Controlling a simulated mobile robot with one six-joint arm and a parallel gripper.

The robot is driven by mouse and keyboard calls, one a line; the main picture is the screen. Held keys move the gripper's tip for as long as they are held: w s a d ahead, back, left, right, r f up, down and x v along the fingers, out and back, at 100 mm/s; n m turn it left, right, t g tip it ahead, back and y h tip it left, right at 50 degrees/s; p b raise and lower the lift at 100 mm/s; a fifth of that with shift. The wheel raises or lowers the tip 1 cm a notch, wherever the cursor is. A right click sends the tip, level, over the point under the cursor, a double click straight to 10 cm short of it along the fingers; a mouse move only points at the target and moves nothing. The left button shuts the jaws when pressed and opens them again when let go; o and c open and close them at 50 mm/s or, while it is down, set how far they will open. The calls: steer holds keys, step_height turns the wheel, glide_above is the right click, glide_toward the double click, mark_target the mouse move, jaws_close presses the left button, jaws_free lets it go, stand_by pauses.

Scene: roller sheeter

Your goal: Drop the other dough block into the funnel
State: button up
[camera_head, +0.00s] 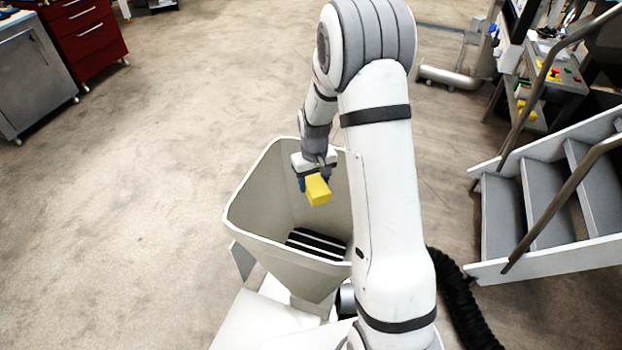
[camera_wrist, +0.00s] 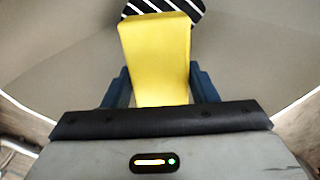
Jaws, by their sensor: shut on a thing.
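A yellow dough block (camera_head: 318,190) is held in my gripper (camera_head: 314,181) over the open top of the beige funnel (camera_head: 262,205). In the wrist view the yellow block (camera_wrist: 157,55) sits between the blue fingers of my gripper (camera_wrist: 160,90), which are shut on it. The funnel's inner walls (camera_wrist: 60,60) surround the block there. The block is apart from the funnel floor, where black and white stripes (camera_head: 316,244) show. Part of the funnel's right side is hidden behind my arm. No other dough block is visible inside the funnel.
Grey metal stairs with handrails (camera_head: 545,205) stand at the right. A bench with small yellow things (camera_head: 550,75) is at the upper right. A red cabinet (camera_head: 88,35) and a grey cabinet (camera_head: 30,75) stand at the upper left. The floor at the left is clear.

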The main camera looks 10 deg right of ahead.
steer(key=o, duration=1.2)
step_height(320, 180, up, 8)
steer(key=shift+f+b, duration=0.1)
steer(key=shift+b, duration=0.55)
stand_by(0.4)
